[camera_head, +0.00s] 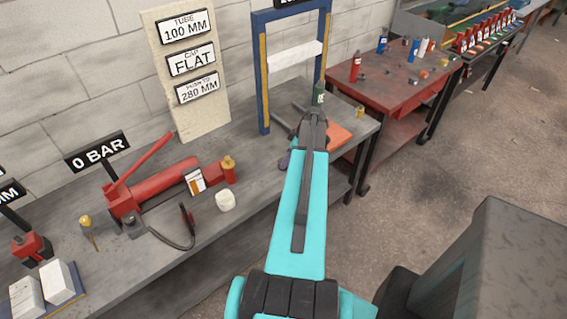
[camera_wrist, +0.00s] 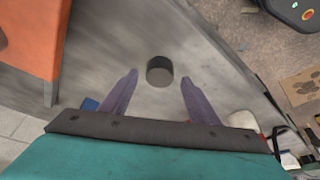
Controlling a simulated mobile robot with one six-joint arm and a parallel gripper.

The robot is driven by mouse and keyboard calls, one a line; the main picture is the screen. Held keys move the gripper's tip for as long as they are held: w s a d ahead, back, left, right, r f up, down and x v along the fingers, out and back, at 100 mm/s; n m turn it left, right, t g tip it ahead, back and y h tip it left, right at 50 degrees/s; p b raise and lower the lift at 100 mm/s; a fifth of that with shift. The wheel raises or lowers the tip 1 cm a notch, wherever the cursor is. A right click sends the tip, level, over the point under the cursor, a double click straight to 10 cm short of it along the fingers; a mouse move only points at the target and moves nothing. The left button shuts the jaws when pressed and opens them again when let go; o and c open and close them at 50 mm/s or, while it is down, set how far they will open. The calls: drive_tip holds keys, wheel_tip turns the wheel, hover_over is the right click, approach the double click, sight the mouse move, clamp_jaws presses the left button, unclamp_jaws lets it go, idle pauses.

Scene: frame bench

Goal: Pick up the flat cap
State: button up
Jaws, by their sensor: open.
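A short, dark grey cylinder with a flat top (camera_wrist: 160,71), which looks like the flat cap, stands on the grey bench in the wrist view. My gripper (camera_wrist: 159,80) is open, its two purple fingers apart. In the picture the cylinder lies between and just past the fingertips, with a gap on each side; I cannot tell the height gap. In the head view my arm hides the cylinder, and only a bit of a purple finger (camera_head: 284,160) shows beside it.
An orange block (camera_wrist: 30,38) stands left of the cylinder in the wrist view. The blue press frame (camera_head: 262,80) rises behind my arm. A red hand pump (camera_head: 160,188) and a white lump (camera_head: 225,200) are on the bench to the left. The bench edge runs close right of the cylinder.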

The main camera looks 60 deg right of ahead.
drive_tip(key=shift+p+x, duration=0.65)
drive_tip(key=shift+x, duration=1)
drive_tip(key=shift+w, duration=0.1)
drive_tip(key=c, duration=1.1)
drive_tip(key=shift+r, duration=0.15)
wheel_tip(320, 180, up, 10)
drive_tip(key=b, duration=0.3)
drive_tip(key=shift+b, duration=0.3)
